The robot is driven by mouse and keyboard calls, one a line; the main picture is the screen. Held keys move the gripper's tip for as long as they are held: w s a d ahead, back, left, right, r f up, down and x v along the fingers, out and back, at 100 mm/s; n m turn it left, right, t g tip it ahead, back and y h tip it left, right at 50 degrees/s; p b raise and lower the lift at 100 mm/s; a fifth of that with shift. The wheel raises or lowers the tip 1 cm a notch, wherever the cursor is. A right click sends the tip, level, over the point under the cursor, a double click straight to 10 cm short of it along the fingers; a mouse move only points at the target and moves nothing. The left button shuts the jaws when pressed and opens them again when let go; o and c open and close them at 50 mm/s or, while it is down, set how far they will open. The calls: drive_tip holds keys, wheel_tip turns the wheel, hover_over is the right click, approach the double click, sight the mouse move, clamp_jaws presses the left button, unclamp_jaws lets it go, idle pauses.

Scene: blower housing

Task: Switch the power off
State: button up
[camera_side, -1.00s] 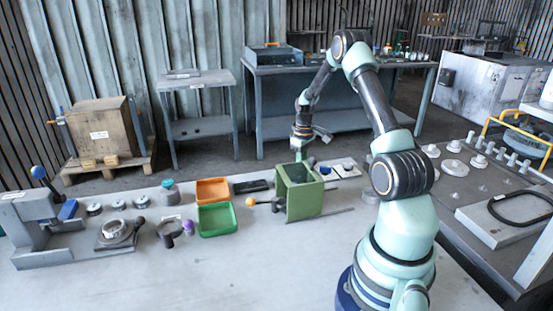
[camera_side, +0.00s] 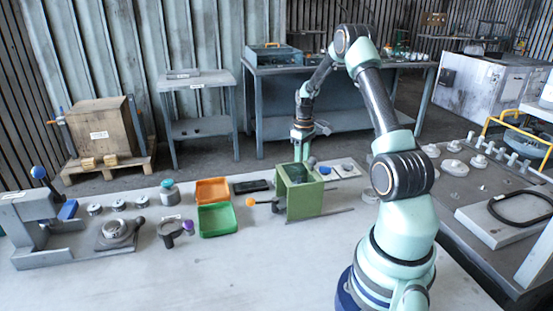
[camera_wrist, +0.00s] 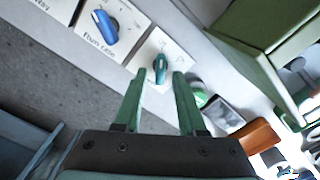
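In the wrist view a teal knob (camera_wrist: 160,66) stands on a white plate (camera_wrist: 150,48) with small marks around it. A blue knob (camera_wrist: 104,27) sits on a neighbouring labelled plate (camera_wrist: 82,30); the label is too blurred to read surely. My gripper (camera_wrist: 159,76) is open, with its two green fingers apart and the teal knob between and just beyond their tips in the picture. I cannot tell if they touch it. In the side view my gripper (camera_side: 301,155) is low behind the green housing (camera_side: 303,196), which hides its fingertips.
The housing's green wall (camera_wrist: 265,20) is close on the right in the wrist view. An orange tray (camera_side: 212,190) and a green tray (camera_side: 217,221) lie left of the housing. A lever with an orange ball (camera_side: 251,202) sticks out left. The bench front is clear.

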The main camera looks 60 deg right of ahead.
drive_tip(key=shift+r, duration=1.8)
drive_tip(key=shift+w+a+r, duration=0.1)
drive_tip(key=shift+a+r, duration=0.05)
drive_tip(key=w+a+r+n+t+h, duration=0.1)
drive_tip(key=w+a+r, duration=0.1)
drive_tip(key=a+r, duration=0.6)
drive_tip(key=w+a+r+t, duration=0.1)
drive_tip(key=a+r+t, duration=0.1)
drive_tip(key=a+r, duration=0.6)
drive_tip(key=s+a+t, duration=0.1)
drive_tip(key=s+a, duration=0.1)
drive_tip(key=a, duration=0.4)
drive_tip(key=s+a, duration=0.3)
drive_tip(key=a, duration=0.3)
drive_tip(key=s+a+r+n+t+y, duration=0.1)
drive_tip(key=s+a, duration=0.1)
drive_tip(key=a, duration=0.4)
drive_tip(key=shift+s+t, duration=0.3)
drive_tip(key=shift+r, duration=0.1)
